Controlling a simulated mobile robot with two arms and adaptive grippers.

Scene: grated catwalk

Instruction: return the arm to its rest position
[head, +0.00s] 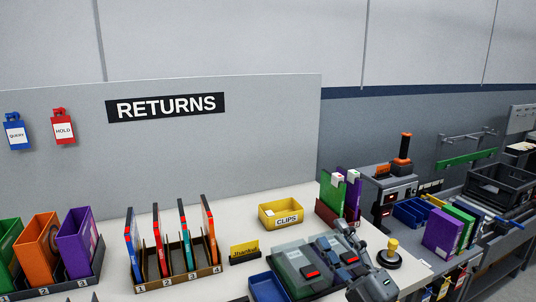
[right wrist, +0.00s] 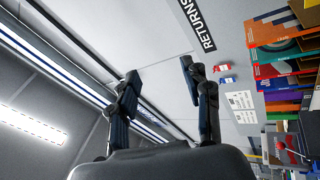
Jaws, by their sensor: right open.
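My right gripper (head: 350,236) is in the lower right of the head view, above the worktable (head: 385,243). In the right wrist view its two dark fingers (right wrist: 160,74) are spread apart with nothing between them. The wrist view is turned on its side and looks towards the wall and ceiling. In the head view the gripper overlaps the dark cases with red marks (head: 293,260); I cannot tell whether it touches them. I do not see my left gripper.
A yellow CLIPS bin (head: 281,212) and a numbered rack (head: 178,281) of upright cases stand on the table. A blue tray (head: 268,287) is at the front. Space above the table is clear.

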